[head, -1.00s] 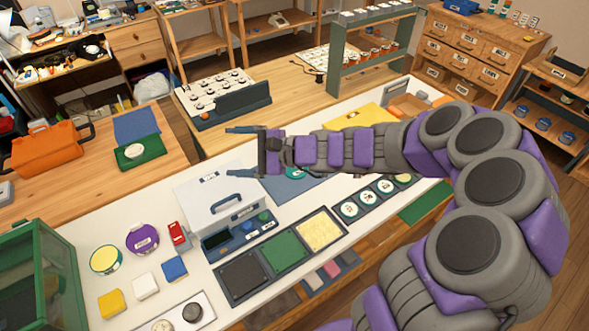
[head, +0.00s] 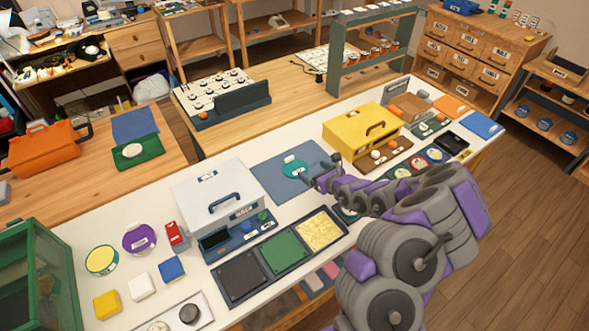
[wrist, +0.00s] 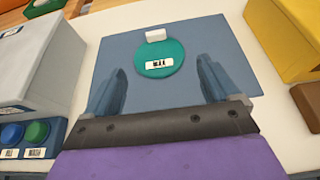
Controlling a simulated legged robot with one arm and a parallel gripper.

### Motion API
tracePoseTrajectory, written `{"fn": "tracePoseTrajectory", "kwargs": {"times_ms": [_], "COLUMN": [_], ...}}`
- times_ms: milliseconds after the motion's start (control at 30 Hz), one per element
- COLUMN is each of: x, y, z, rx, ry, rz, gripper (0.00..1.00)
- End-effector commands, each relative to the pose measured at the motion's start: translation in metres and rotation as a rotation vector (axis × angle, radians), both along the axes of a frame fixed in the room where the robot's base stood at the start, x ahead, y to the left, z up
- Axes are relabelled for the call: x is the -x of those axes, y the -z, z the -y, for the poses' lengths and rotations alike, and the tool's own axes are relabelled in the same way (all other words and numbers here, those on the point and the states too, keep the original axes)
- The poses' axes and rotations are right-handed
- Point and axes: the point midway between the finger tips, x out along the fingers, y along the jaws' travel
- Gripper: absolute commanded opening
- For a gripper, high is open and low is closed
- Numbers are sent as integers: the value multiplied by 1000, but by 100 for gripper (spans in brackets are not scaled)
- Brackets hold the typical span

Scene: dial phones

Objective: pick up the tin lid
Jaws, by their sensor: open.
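A teal round lid (head: 294,169), which I take as the tin lid, lies flat on a blue-grey mat (head: 264,175) on the white counter. In the wrist view the lid (wrist: 150,57) shows a white label and a pale block at its far edge. My gripper (head: 318,172) is just right of the lid in the head view. In the wrist view my gripper (wrist: 160,72) has its fingers spread apart, one on each side of the lid's near edge, with nothing between them. The gap in height to the lid is hard to tell.
A white box (head: 213,193) with a handle stands left of the mat, and a yellow case (head: 360,128) stands to the right. Dark, green and yellow trays (head: 284,252) lie in front. Purple (head: 139,239) and yellow (head: 102,260) round pieces lie at the left.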

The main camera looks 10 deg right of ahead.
Motion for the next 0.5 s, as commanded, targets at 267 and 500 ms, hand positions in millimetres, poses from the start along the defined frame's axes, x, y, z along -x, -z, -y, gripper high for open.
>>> {"fn": "tracePoseTrajectory", "kwargs": {"times_ms": [267, 500], "x": [-39, -66], "y": [20, 33], "z": [-18, -29], "rx": [6, 4], "ry": [-6, -4], "rz": [2, 0], "gripper": [89, 89]}}
